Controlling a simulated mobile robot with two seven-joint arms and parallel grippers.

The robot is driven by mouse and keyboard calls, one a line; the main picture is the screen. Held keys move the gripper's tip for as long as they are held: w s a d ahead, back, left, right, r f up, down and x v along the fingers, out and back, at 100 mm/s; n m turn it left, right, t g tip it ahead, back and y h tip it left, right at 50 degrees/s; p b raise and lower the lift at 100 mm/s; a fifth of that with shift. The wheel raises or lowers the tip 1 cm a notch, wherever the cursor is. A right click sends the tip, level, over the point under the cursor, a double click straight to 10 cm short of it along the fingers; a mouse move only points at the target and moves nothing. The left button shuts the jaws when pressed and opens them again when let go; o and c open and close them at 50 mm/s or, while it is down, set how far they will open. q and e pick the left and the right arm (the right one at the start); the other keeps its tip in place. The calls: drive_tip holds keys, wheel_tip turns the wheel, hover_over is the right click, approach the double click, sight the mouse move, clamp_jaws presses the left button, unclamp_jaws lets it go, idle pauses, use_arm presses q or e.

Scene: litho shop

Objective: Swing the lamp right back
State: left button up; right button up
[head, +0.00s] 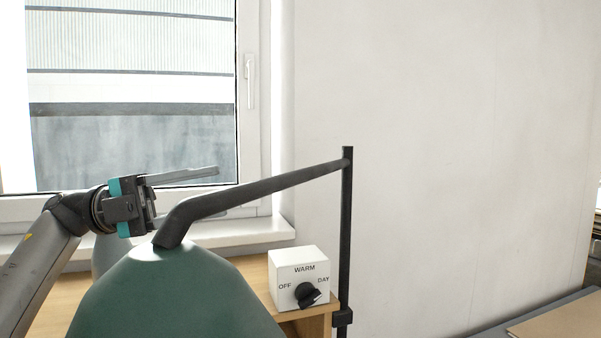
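The lamp has a green shade (170,295) at the lower left of the head view. Its black arm (265,187) runs from the shade up and right to a black upright post (346,230). My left gripper (220,191) is at the lamp arm's bent end, just above the shade. Its fingers are apart, one above the arm and one partly hidden behind it. I cannot tell whether the fingers touch the arm. My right gripper is not in view.
A white switch box (300,278) marked OFF, WARM and DAY stands on a wooden top (255,272) beside the post. A window (130,100) with a sill is behind. The wall at right is bare; a dark surface edge (530,312) shows lower right.

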sight(301, 177)
use_arm(q)
drive_tip(key=d, duration=0.4)
drive_tip(key=d+r+p, duration=0.1)
drive_tip(key=d, duration=0.2)
drive_tip(key=d+r+p, duration=0.1)
drive_tip(key=d, duration=0.3)
drive_tip(key=shift+s+d+r, duration=0.1)
drive_tip(key=shift+s+d, duration=0.25)
drive_tip(key=shift+s, duration=0.05)
drive_tip(key=shift+d+r+p, duration=0.1)
drive_tip(key=shift+d+p, duration=0.2)
drive_tip(key=shift+d, duration=0.4)
drive_tip(key=shift+c, duration=0.2)
clamp_jaws()
